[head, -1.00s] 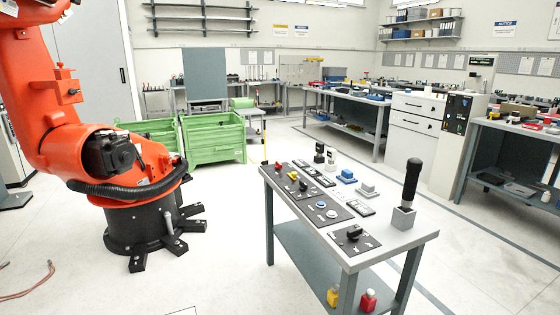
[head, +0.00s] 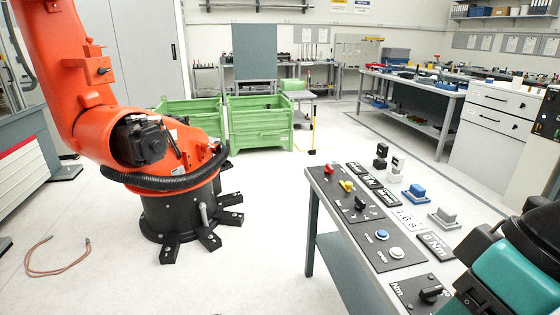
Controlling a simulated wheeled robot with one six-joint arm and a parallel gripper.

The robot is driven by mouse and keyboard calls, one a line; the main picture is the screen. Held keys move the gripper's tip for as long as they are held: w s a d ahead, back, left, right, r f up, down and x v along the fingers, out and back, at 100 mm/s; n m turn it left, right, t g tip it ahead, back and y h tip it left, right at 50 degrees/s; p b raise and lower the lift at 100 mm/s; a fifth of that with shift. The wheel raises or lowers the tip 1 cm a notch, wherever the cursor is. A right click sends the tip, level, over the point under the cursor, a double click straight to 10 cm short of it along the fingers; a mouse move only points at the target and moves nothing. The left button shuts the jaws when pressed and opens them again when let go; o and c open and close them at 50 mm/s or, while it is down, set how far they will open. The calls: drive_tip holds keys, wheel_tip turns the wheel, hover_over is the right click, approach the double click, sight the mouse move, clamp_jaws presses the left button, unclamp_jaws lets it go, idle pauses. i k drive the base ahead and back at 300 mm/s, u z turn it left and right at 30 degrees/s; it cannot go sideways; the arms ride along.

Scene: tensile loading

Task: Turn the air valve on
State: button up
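A grey control table (head: 343,235) stands at the right. Its panels carry a red knob (head: 329,168), a yellow knob (head: 347,185), a black rotary switch (head: 360,203), a blue button (head: 381,235), a white button (head: 396,253) and a black knob (head: 431,292) near the front. I cannot tell which control, if any, is the air valve; the panel labels are too small to read surely. Part of my teal and black arm (head: 515,262) covers the table's near right end. My gripper is not in view.
A large orange robot arm (head: 90,115) on a black footed base (head: 180,212) stands at the left. Green crates (head: 260,125) are behind it. A reddish hose (head: 60,258) lies on the floor. The floor between robot and table is clear.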

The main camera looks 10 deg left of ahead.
sight(329, 169)
drive_tip(key=u, duration=0.4)
drive_tip(key=i, duration=0.6)
drive_tip(key=u, duration=0.9)
drive_tip(key=i, duration=1.35)
drive_tip(key=z, duration=1.1)
drive_tip(key=i, duration=0.3)
drive_tip(key=z, duration=0.3)
